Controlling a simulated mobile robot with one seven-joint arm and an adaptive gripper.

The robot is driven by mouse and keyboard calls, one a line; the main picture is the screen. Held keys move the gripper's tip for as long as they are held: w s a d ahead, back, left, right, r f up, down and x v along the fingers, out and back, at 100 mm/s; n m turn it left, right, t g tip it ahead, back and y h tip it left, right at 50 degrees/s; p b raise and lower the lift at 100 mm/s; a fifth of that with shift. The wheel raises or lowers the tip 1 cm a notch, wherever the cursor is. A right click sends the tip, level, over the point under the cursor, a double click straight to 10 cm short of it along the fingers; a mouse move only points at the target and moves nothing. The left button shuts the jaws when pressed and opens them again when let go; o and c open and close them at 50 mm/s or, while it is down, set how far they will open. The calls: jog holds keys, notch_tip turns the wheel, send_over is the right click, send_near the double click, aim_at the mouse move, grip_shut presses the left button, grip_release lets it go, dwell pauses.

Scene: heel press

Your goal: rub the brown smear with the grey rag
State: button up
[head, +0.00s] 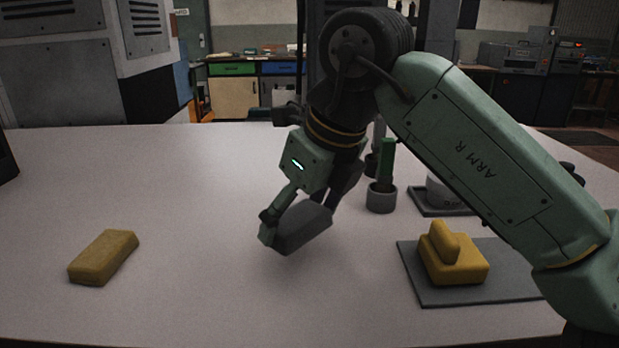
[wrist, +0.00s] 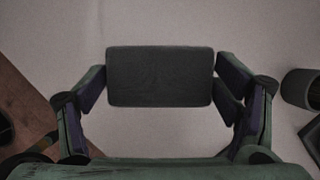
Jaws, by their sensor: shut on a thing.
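The grey rag (head: 302,229) is a dark, block-shaped pad near the middle of the white table. My gripper (head: 298,212) is shut on it, with one finger at each end. In the wrist view the rag (wrist: 160,78) lies level across the picture between the two fingers. I cannot tell whether its underside touches the table. I see no brown smear in either view; the rag and my arm hide part of the table top.
A yellow sponge (head: 103,257) lies at the left on the table (head: 190,190). At the right, a yellow block with a handle (head: 455,262) sits on a grey mat (head: 425,290). A grey cup (head: 381,199) holding a green item stands behind.

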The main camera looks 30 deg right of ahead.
jog(key=shift+r+p, duration=1.15)
jog(key=shift+r, duration=0.75)
jog(key=shift+f, duration=0.1)
